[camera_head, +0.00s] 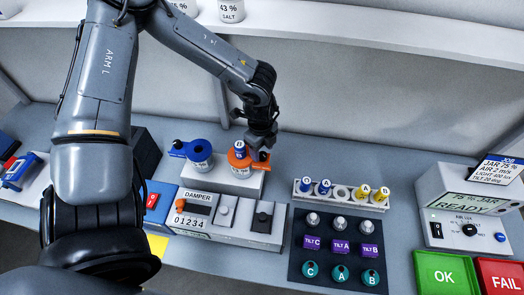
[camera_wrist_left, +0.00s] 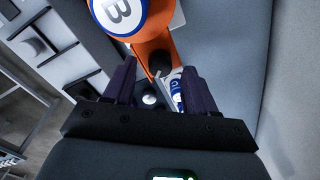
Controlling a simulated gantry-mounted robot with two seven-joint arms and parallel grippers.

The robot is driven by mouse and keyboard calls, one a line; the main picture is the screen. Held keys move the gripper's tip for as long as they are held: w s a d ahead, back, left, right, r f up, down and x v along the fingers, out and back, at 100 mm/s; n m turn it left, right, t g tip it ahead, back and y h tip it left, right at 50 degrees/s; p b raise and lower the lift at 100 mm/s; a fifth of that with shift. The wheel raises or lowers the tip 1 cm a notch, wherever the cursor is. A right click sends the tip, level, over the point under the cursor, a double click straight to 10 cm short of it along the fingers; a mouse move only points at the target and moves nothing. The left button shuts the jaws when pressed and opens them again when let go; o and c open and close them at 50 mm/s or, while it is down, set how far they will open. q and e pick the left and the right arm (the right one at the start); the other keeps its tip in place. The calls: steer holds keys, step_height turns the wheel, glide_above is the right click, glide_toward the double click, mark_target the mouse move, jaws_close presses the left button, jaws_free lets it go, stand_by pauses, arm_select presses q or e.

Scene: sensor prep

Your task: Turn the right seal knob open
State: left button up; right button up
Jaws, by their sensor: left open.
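The orange seal unit (camera_head: 237,164), the right one of two, stands on a light block with a blue-and-white capped cylinder (camera_head: 240,148) in it. My left gripper (camera_head: 261,152) is at its right end, above the dark knob, and partly hides it. In the left wrist view the orange unit (camera_wrist_left: 150,44) carries the black knob (camera_wrist_left: 159,64). The knob lies in line with the gap between the open fingers of the left gripper (camera_wrist_left: 159,66). Whether the fingers touch it cannot be told. My right gripper is not in view.
A blue seal unit (camera_head: 199,161) stands to the left on the same block (camera_head: 220,183). The damper panel (camera_head: 236,226) lies in front. A vial rack (camera_head: 340,203) and a dark tilt board (camera_head: 301,266) are to the right. A shelf (camera_head: 350,32) runs above the back.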

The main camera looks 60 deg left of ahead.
arm_select(q)
steer(key=shift+f, duration=0.9)
